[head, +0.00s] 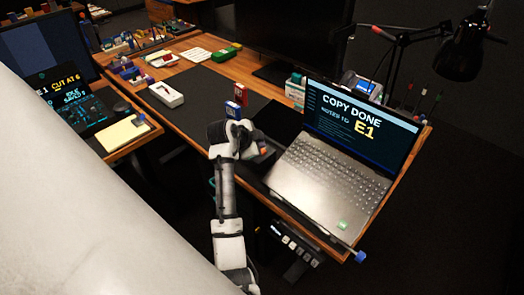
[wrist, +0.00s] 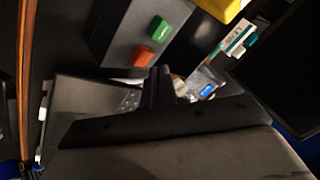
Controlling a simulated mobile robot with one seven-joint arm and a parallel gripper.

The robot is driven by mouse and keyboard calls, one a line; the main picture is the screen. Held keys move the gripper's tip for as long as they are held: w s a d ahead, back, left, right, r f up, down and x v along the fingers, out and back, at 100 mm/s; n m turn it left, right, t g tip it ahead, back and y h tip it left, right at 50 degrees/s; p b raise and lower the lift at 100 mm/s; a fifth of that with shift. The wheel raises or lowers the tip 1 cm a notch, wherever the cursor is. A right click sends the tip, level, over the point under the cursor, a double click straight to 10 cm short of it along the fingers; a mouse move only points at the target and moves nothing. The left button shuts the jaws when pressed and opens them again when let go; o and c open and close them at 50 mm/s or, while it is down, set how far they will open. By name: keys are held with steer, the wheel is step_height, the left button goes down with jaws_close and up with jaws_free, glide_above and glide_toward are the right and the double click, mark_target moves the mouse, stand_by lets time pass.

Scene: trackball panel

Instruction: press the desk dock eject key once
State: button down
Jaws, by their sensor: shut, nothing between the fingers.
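The dock, a dark grey box, shows in the wrist view (wrist: 118,30) with a green key (wrist: 160,29) and an orange key (wrist: 143,57) on one face. I cannot read any label that tells which is eject. In the head view the orange key (head: 264,151) peeks out beside my gripper (head: 249,146), which hides most of the dock. In the wrist view my dark gripper fingers (wrist: 162,84) are shut and empty, their tips close to the orange key. I cannot tell whether they touch it. The laptop (head: 332,172) reads "COPY DONE, NOTES TO E1".
A blue block (head: 232,110) and a red block (head: 241,94) stand just behind my gripper. A white box (head: 166,95) sits on the black desk mat (head: 200,88). A desk lamp (head: 460,55) is at the back right. The mat's middle is mostly clear.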

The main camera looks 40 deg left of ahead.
stand_by(0.8)
steer(key=shift+f+b, duration=0.4)
steer(key=shift+f, duration=0.05)
steer(key=shift+f+b, duration=0.35)
steer(key=shift+f, duration=0.1)
stand_by(0.5)
steer(key=shift+r, duration=0.1)
steer(key=shift+r+p, duration=0.45)
steer(key=shift+r, duration=0.35)
steer(key=shift+r+p, duration=1.45)
steer(key=shift+r, duration=1.05)
